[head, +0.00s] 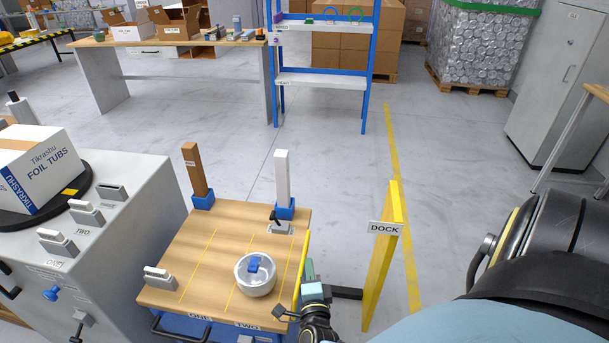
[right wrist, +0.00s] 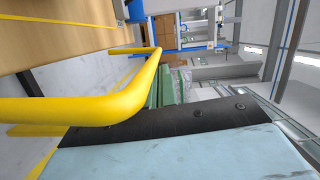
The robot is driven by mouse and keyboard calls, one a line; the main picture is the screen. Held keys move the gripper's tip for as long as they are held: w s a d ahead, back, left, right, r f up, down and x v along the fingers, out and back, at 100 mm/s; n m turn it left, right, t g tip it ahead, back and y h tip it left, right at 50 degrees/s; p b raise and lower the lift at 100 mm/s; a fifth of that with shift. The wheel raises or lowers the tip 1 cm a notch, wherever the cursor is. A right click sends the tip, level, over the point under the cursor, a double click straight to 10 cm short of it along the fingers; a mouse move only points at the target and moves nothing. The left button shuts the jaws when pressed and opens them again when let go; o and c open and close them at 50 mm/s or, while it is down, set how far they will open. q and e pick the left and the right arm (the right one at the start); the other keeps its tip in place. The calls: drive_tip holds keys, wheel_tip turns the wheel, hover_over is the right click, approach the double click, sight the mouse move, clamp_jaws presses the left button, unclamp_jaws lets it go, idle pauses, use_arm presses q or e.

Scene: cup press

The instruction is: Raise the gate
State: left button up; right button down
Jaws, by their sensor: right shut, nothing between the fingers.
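A yellow tubular bar (head: 302,268), which looks like the gate, runs along the right edge of the wooden cart top (head: 215,262). In the right wrist view the bar (right wrist: 120,105) is large and close, bending towards the cart. My right gripper (head: 309,265) is just outside the bar, on its right. My left gripper is not in view.
A yellow DOCK panel (head: 382,262) stands close right of my gripper. A grey machine (head: 105,230) stands left.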

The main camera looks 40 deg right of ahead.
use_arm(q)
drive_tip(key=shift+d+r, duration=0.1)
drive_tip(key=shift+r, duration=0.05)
use_arm(e)
drive_tip(key=shift+w+a+r, duration=0.1)
drive_tip(key=shift+w+a, duration=0.15)
drive_tip(key=shift+w, duration=0.1)
